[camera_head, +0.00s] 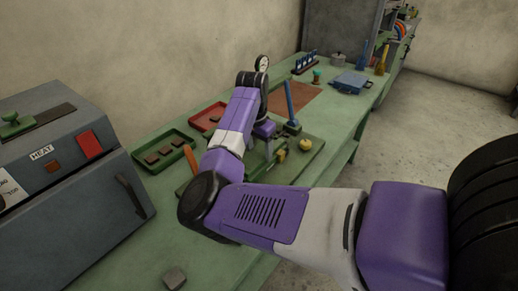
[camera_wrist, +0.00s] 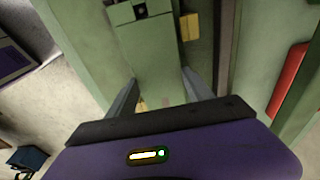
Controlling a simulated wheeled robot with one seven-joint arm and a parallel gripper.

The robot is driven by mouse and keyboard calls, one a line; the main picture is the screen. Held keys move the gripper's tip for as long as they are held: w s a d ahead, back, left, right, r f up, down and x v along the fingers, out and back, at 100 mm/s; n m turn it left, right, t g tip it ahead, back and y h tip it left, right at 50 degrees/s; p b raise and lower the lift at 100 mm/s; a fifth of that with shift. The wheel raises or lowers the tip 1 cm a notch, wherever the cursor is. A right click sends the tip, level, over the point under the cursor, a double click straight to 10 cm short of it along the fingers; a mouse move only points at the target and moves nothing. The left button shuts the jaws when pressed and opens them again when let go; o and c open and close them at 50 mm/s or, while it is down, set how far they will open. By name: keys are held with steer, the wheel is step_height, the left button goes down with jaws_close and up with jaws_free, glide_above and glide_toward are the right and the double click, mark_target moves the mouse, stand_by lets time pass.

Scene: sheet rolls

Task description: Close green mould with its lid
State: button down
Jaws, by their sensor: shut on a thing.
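My gripper (camera_wrist: 162,88) reaches down over the green bench, its two grey fingers pressed on the sides of a green piece (camera_wrist: 155,62). The piece spans the gap between the fingers and has a dark square with a round spot (camera_wrist: 140,11) at its far end. I cannot tell whether it is the mould or its lid. In the head view my gripper (camera_head: 261,148) is over a dark green board (camera_head: 306,166), and my arm hides most of what it holds. Small yellow parts lie beside it, one a rounded yellow piece (camera_head: 305,145).
A blue upright handle (camera_head: 290,102) stands just behind the gripper. A green tray (camera_head: 158,165) with brown blocks and a red tray (camera_head: 207,121) lie to the left. A grey heater box (camera_head: 75,185) stands at the left. A grey block (camera_head: 174,278) lies on the near bench.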

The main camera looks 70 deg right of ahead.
steer(key=shift+r, duration=0.1)
steer(key=shift+c, duration=1.6)
jaws_free()
steer(key=r, duration=0.5)
steer(key=a+r, duration=0.1)
steer(key=r, duration=0.1)
steer(key=shift+w+r, duration=0.1)
steer(key=shift+r, duration=0.25)
